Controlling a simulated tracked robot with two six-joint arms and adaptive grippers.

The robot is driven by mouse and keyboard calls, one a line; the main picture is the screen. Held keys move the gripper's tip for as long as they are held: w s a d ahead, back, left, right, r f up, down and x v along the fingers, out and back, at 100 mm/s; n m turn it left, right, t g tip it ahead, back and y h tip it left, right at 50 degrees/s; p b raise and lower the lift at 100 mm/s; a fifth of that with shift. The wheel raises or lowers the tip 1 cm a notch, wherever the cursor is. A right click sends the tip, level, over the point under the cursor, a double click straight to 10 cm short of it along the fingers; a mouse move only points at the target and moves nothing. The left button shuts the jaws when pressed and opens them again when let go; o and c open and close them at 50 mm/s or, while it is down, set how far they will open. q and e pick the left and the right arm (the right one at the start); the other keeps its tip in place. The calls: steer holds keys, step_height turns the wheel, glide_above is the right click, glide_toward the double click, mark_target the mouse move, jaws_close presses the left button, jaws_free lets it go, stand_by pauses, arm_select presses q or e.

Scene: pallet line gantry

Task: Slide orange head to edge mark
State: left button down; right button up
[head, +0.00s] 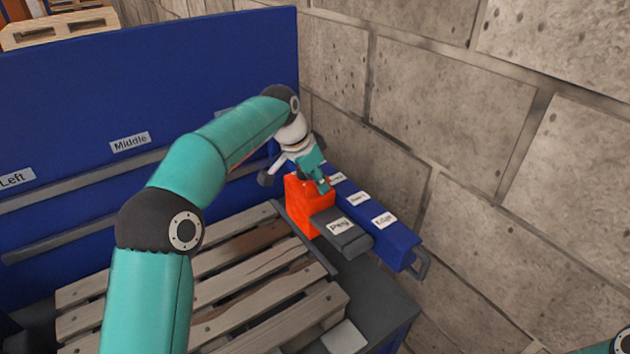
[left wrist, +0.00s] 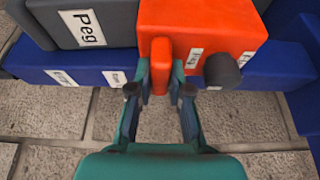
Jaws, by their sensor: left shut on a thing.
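The orange head (head: 308,212) is a block at the far end of a grey bar labelled "Peg" (head: 340,226), beside a blue rail (head: 400,240). The "Edge" label (head: 384,218) is on the rail's top, nearer its handle end and apart from the head. My left gripper (head: 322,185) is at the head's upper right side. In the left wrist view, my left gripper (left wrist: 160,90) is shut on an upright orange tab (left wrist: 160,62) on the face of the orange head (left wrist: 200,22). My right gripper is out of view.
A wooden pallet (head: 225,290) lies left of the rail. A blue panel (head: 90,90) with "Left" and "Middle" labels stands behind. A block wall (head: 450,120) is close on the right. A dark knob (left wrist: 221,70) sticks out beside the tab.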

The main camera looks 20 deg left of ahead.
arm_select(q)
steer(key=s+d+b, duration=0.5)
steer(key=s+d, duration=0.5)
steer(key=d, duration=0.3)
steer(key=shift+s+d+b, duration=0.15)
steer(key=shift+d+b, duration=0.1)
steer(key=shift+b, duration=0.05)
steer(key=c, duration=1.1)
jaws_free()
steer(key=shift+s+d, duration=0.1)
steer(key=v, duration=1.2)
